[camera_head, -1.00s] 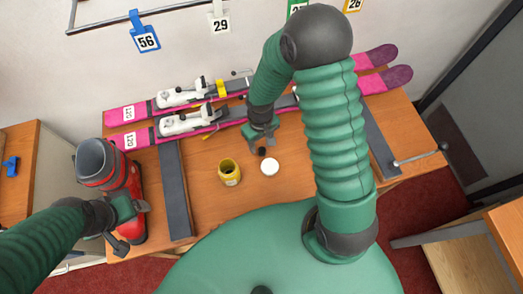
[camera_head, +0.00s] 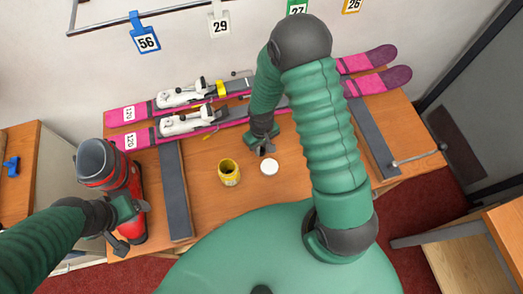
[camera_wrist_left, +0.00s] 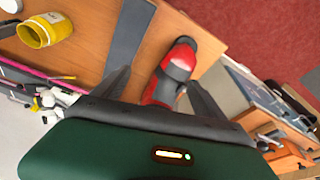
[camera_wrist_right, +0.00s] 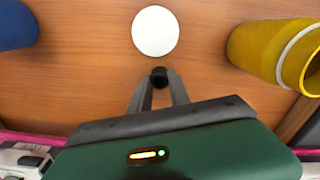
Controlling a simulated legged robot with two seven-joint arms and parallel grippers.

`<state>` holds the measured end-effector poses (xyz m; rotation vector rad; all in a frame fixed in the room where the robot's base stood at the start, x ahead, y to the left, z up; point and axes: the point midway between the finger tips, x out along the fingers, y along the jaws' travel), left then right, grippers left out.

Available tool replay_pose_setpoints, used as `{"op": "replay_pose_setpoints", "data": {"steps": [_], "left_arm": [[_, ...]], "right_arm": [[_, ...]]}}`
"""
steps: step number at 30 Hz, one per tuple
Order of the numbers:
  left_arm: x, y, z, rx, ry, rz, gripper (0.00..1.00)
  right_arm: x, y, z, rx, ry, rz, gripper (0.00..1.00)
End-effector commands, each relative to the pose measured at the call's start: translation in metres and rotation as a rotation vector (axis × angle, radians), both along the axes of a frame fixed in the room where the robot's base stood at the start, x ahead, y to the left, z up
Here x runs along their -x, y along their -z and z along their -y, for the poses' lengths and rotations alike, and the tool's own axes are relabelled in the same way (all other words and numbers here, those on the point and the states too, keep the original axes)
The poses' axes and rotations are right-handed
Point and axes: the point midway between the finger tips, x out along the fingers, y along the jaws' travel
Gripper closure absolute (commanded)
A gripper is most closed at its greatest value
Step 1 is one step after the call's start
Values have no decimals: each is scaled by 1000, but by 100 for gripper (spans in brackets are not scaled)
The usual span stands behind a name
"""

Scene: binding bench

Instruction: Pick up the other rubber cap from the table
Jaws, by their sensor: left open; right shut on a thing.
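A small black rubber cap (camera_wrist_right: 158,75) shows between the fingertips of my right gripper (camera_wrist_right: 161,90) in the right wrist view. The right gripper is shut on it, low over the wooden table; whether the cap touches the table I cannot tell. In the head view my right gripper (camera_head: 265,149) is just behind a white round lid (camera_head: 269,167), and the cap is hard to make out. My left gripper (camera_wrist_left: 155,85) is open and empty, its fingers on either side of the red boot in the left wrist view. No second loose cap is visible.
An open yellow jar (camera_head: 229,173) stands left of the lid. Pink skis (camera_head: 185,123) with white bindings lie along the back. The red ski boot (camera_head: 128,190) stands at the left, beside a grey strip (camera_head: 175,190).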

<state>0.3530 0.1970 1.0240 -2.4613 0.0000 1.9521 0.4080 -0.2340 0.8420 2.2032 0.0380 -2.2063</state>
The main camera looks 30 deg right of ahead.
Motion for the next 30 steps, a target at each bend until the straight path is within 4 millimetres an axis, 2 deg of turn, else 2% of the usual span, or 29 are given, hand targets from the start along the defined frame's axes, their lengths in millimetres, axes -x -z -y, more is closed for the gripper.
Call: {"op": "replay_pose_setpoints", "data": {"steps": [10,17,30], "left_arm": [[0,1,0,0,0,0,18],[0,4,0,0,0,0,18],[0,23,0,0,0,0,18]], "right_arm": [[-1,-6,0,0,0,2,100],[-1,-37,1,1,2,5,100],[89,-43,-52,1,-6,0,100]]}}
